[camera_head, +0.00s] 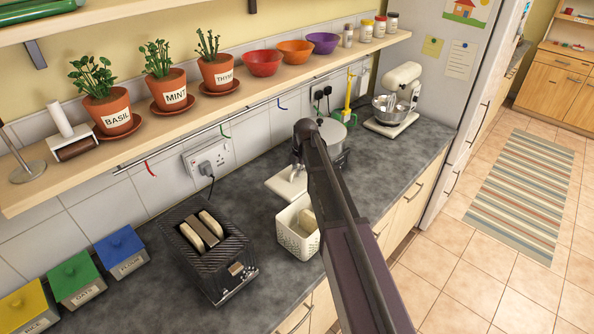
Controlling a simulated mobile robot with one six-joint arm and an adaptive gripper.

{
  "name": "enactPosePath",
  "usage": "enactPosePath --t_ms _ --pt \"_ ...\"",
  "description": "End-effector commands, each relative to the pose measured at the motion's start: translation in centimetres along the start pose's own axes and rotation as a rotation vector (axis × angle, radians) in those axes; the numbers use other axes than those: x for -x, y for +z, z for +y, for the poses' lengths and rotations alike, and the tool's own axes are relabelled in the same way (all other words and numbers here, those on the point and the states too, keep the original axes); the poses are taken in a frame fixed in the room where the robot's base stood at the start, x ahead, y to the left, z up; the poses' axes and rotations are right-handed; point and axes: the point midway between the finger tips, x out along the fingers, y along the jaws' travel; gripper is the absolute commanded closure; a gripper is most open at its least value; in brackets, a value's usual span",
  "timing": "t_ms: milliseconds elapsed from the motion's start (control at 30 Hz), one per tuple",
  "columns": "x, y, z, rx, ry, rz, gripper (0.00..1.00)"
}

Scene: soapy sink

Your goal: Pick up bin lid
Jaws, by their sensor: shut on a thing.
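My arm reaches in from the bottom edge and hides much of what lies beyond it. My gripper (298,168) is small and dark in this view, above the worktop behind the toaster. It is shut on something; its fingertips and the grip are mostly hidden. A round pale grey disc (333,133), which looks like the bin lid, shows beside and partly behind the arm. A dark shape is beneath it, and I cannot tell whether the two touch. A white flat board (284,186) lies just below the gripper.
A black toaster (210,247) and a white basket (291,238) stand close to the arm. A stand mixer (400,90) is farther back. A shelf (240,98) with pots and bowls overhangs the worktop. The worktop's front right is clear.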

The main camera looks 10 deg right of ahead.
Motion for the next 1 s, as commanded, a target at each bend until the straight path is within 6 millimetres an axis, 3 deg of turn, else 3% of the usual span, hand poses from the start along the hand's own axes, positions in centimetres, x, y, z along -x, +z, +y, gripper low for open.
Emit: enactPosePath --t_ms 100,500,1000 --pt "2.0 0.0 0.4 0.0 0.0 0.0 1.0" --pt "5.9 -0.1 1.2 0.001 0.0 0.0 1.0" --pt "7.2 -0.1 1.5 0.001 0.0 0.0 1.0"
